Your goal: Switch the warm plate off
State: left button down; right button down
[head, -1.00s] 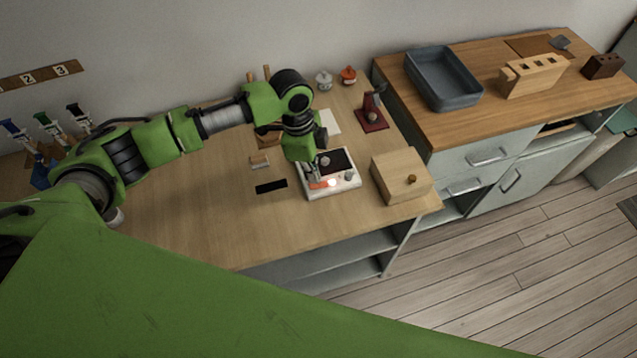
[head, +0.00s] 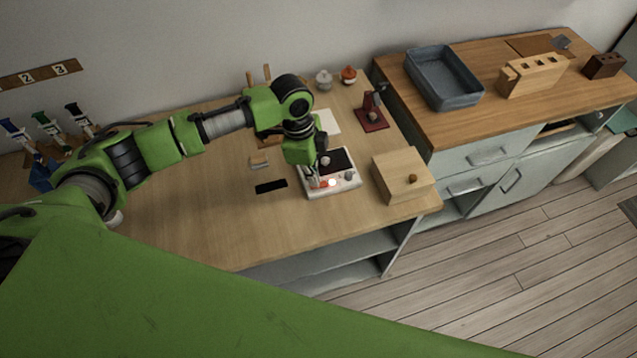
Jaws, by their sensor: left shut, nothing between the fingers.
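The warm plate (head: 343,186) is a small white unit with a dark top panel on the wooden bench. A light on its front glows red-white, and a grey knob sits to the right of that light. My left gripper (head: 315,183) is shut and empty, pointing down at the left front part of the warm plate. Its fingertips are small here, and I cannot tell whether they touch the plate. My left arm hides part of the plate's left side. My right gripper is not in view.
A black strip (head: 271,186) lies to the left. A blue-grey tray (head: 444,80) sits on the counter at the right. The bench's front left is clear.

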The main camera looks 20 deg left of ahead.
pick_arm(q)
jog(key=shift+f, duration=0.6)
notch_tip(320, 180, up, 7)
jog(key=p, duration=0.7)
jog(key=shift+r, duration=0.1)
dwell(0.6)
